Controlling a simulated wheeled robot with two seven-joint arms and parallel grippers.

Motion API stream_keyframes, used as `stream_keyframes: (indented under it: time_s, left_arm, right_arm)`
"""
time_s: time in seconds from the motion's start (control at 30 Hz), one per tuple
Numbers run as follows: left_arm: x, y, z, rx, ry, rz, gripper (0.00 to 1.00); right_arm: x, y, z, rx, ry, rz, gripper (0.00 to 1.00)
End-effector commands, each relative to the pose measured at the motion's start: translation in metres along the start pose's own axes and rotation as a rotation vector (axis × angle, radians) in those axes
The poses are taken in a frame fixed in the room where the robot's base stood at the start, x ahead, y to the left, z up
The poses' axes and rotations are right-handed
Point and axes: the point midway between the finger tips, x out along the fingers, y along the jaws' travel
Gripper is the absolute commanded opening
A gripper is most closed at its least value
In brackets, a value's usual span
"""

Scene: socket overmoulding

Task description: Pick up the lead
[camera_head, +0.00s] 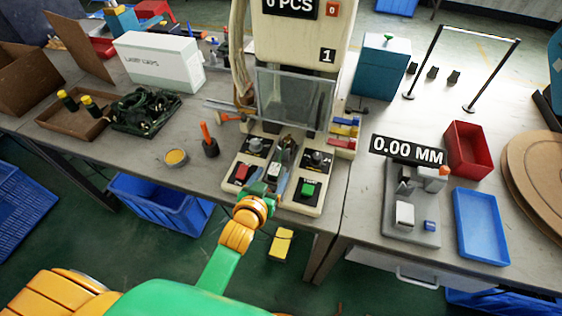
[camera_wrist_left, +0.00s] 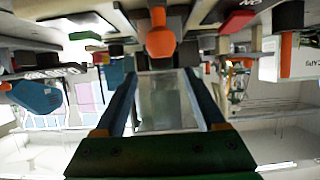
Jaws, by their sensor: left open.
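Dark coiled leads (camera_head: 145,110) lie bunched in a tray at the left of the bench in the head view. My left gripper (camera_head: 270,185) is far to the right of them, low in front of the press. In the left wrist view, which looks upside down, the two dark fingers (camera_wrist_left: 165,105) stand apart with nothing clearly held. The clear guard of the press shows between them. A rounded orange piece (camera_wrist_left: 160,38) shows near the middle of that view; I cannot tell what it is. My right gripper is not in view.
The press (camera_head: 300,40) has a clear guard (camera_head: 293,98), a red button (camera_head: 242,172) and a green button (camera_head: 308,189). An orange-handled tool (camera_head: 208,140) and a yellow-filled dish (camera_head: 176,157) stand left of it. A gauge (camera_head: 412,215), red bin (camera_head: 468,147) and blue tray (camera_head: 481,225) are on the right.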

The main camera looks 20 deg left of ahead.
Motion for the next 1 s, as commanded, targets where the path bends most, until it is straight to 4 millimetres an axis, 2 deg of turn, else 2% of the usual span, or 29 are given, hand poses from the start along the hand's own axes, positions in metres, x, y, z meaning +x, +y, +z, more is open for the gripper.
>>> stream_keyframes:
  time_s: [0.23,0.33,0.5,0.57,0.77,0.8,1.0]
  left_arm:
    - [0.044,-0.003,0.001,0.000,0.000,-0.001,0.72]
    - [0.050,-0.003,0.000,-0.001,0.001,0.000,0.72]
    - [0.050,-0.003,0.000,-0.001,0.000,0.000,0.72]
    - [0.050,-0.003,0.000,-0.001,0.000,0.000,0.59]
    - [0.050,-0.003,0.000,0.000,0.000,0.000,0.05]
    - [0.050,-0.003,0.000,0.000,0.000,0.000,0.00]
    - [0.050,-0.003,0.000,0.000,-0.001,0.000,0.00]
  right_arm:
    - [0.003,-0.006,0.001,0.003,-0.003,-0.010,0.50]
    - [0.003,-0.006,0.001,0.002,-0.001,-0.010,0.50]
    - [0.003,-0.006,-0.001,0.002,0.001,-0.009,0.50]
    - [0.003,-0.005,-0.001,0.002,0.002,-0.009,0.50]
    - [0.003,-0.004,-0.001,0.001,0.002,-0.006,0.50]
    - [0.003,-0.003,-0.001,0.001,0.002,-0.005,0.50]
    - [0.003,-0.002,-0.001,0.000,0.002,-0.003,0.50]
